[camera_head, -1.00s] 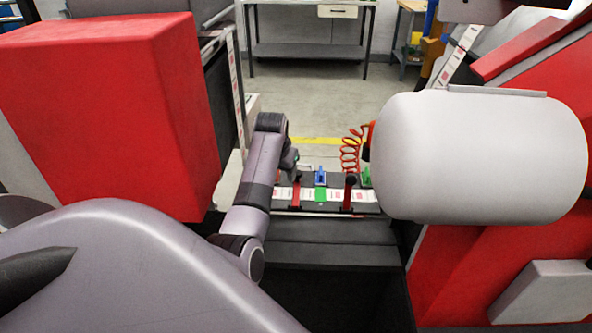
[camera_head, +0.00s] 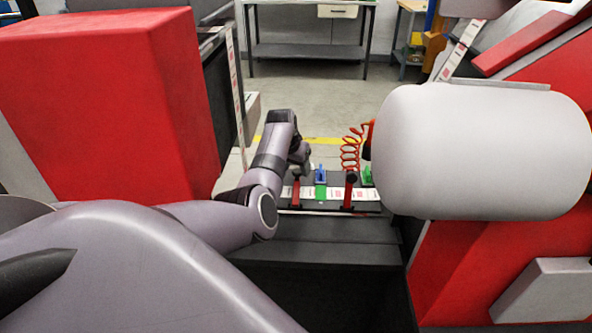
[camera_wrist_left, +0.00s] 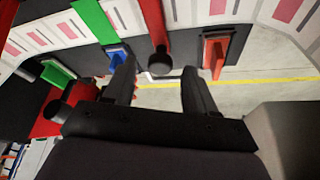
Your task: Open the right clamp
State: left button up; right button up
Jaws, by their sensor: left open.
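In the head view the right clamp (camera_head: 351,185) is a red upright with a black knob, standing at the label strip (camera_head: 335,194). The left clamp (camera_head: 296,186) is similar. My left gripper lies beyond the left clamp, and its fingers are mostly hidden by my arm. In the left wrist view my left gripper (camera_wrist_left: 160,74) is open, with nothing between its fingers. A red lever with a black knob (camera_wrist_left: 160,60), apparently the left clamp, shows just beyond them. I cannot make out the right clamp for certain there. My right gripper is out of view.
Blue (camera_head: 321,174) and green (camera_head: 367,176) parts sit behind the strip. A red coiled hose (camera_head: 350,150) hangs behind them. A large pale cylinder (camera_head: 480,152) bounds the right, and a red housing (camera_head: 110,110) the left. Floor is open behind.

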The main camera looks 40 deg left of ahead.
pick_arm(q)
jog(key=shift+w+f, duration=0.25)
jog(key=shift+f, duration=0.35)
grip_shut()
